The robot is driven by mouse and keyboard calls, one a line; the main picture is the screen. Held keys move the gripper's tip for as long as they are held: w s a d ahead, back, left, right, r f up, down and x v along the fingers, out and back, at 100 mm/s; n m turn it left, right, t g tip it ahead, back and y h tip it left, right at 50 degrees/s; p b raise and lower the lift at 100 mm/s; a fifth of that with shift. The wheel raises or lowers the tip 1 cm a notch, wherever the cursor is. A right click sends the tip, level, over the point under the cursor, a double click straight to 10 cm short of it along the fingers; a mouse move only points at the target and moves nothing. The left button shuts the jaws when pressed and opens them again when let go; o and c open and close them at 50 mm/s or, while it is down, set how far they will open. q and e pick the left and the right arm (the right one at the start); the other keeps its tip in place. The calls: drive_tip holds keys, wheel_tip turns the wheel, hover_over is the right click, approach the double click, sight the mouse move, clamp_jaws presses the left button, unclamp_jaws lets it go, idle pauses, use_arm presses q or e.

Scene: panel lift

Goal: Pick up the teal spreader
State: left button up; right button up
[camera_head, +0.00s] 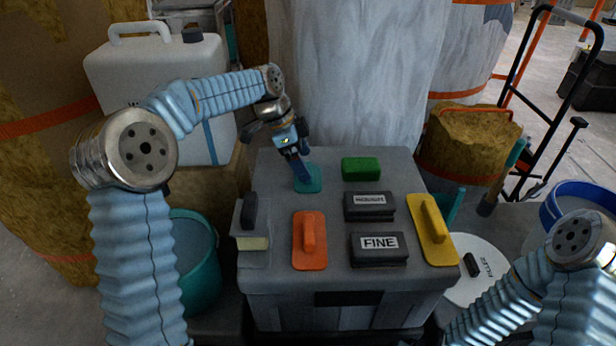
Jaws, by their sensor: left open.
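The teal spreader (314,179) lies flat near the back left of the grey box top. It is a small thin teal plate, and my left gripper partly covers its left side. My left gripper (301,176) comes down over it from above, tilted, with its jaws open. Whether the fingers touch the spreader or its handle cannot be told. My right arm (520,290) shows at the lower right, but its gripper is out of view.
The grey box (270,283) also bears a green block (361,168), two black sanding blocks (369,206), an orange float (297,252), a yellow float (429,228) and a grey-handled scraper (250,212). A white jerrycan (110,68) stands behind left. A teal bucket (205,285) stands left.

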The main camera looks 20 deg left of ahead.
use_arm(q)
drive_tip(key=shift+x, duration=1.2)
drive_tip(key=c, duration=1.2)
drive_tip(key=shift+o, duration=0.2)
drive_tip(key=shift+r, duration=0.1)
